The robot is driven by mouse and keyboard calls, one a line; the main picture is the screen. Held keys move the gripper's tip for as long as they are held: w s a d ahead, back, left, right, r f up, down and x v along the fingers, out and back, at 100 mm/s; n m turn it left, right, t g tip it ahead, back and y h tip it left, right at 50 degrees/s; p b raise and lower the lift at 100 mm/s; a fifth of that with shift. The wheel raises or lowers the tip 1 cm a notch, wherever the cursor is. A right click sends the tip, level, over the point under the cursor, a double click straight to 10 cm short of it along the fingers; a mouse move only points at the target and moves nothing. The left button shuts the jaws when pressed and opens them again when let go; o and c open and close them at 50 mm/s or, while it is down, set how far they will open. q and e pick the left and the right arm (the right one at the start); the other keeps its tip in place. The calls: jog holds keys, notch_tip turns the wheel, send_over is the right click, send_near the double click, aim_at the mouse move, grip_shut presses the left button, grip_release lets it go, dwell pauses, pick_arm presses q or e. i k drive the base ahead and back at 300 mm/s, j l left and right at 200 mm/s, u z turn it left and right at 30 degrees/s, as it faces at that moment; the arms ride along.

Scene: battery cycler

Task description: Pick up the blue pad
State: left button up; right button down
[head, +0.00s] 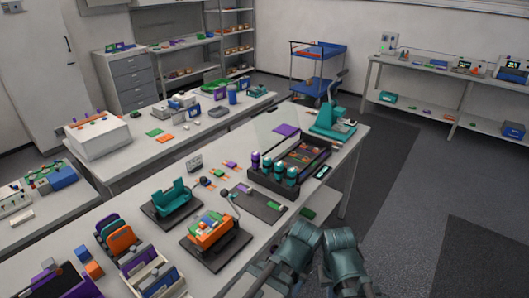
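I cannot make out a blue pad for certain in the head view. Flat pads that show are a purple pad (285,130) near the far end of the front bench, and a green pad (154,132) and an orange pad (166,139) on the bench behind. A small blue block (95,269) stands at the near left of the front bench, but it does not look like a flat pad. My two teal arms show at the bottom centre, beside the front bench edge. No gripper fingers are visible on either.
The front bench (345,150) holds a black tray (262,180) with teal-topped cylinders, a teal press (332,118), a teal cradle (172,195) and an orange fixture (212,232). A blue cart (318,85) stands behind. The floor (420,200) at right is clear.

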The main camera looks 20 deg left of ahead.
aim_at(83, 253)
jog(key=k, duration=0.65)
jog(key=u, duration=1.55)
jog(key=l+u, duration=0.1)
jog(key=u, duration=0.25)
jog(key=l+u, duration=0.15)
jog(key=u, duration=0.2)
jog(key=l, duration=0.4)
jog(key=k+l, duration=0.1)
jog(key=l, duration=0.35)
